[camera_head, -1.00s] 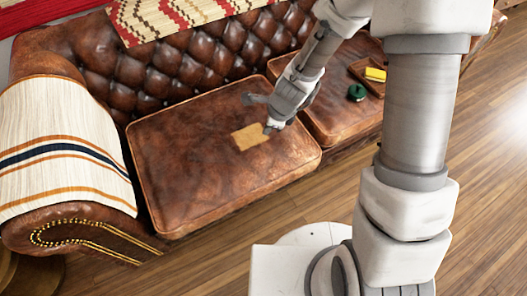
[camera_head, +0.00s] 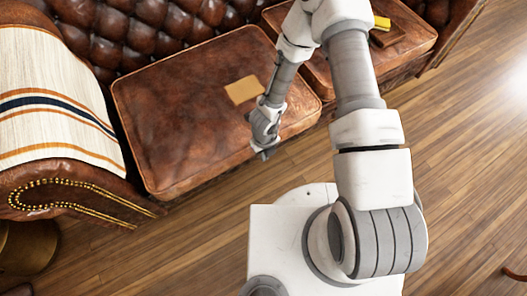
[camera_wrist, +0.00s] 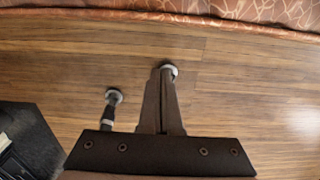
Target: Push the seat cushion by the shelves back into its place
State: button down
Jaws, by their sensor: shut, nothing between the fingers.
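The brown leather seat cushion (camera_head: 190,120) with a tan patch (camera_head: 243,90) on top lies on the left part of the tufted sofa. Its front edge appears to stick out slightly beyond the neighbouring cushion (camera_head: 365,65). My gripper (camera_head: 264,153) points down in front of the cushion's front edge, near its right half. Whether it touches the edge I cannot tell. In the wrist view my gripper's fingers (camera_wrist: 165,76) are together and empty above the wood floor. An orange patterned surface (camera_wrist: 215,20) runs along the top of that view. No shelves are recognisable.
The sofa's left arm (camera_head: 75,190) carries a striped blanket (camera_head: 50,95). A yellow object (camera_head: 382,22) lies on the right-hand cushion. A round brown piece (camera_head: 25,245) stands at the lower left. The wood floor (camera_head: 465,150) is open at the right.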

notch_tip(320, 180, down, 7)
jog(key=b, duration=0.2)
jog(key=shift+w+a+r+p, duration=0.1)
jog(key=shift+w+a+r, duration=0.2)
jog(key=shift+w, duration=0.3)
jog(key=shift+w+a+r+p, duration=0.2)
jog(key=shift+w+a, duration=0.15)
jog(key=shift+w, duration=0.2)
jog(key=shift+w+a+r+p, duration=0.1)
jog(key=shift+w+a+r, duration=0.2)
jog(key=shift+w, duration=0.3)
jog(key=shift+w+a, duration=0.1)
jog(key=shift+a, duration=0.05)
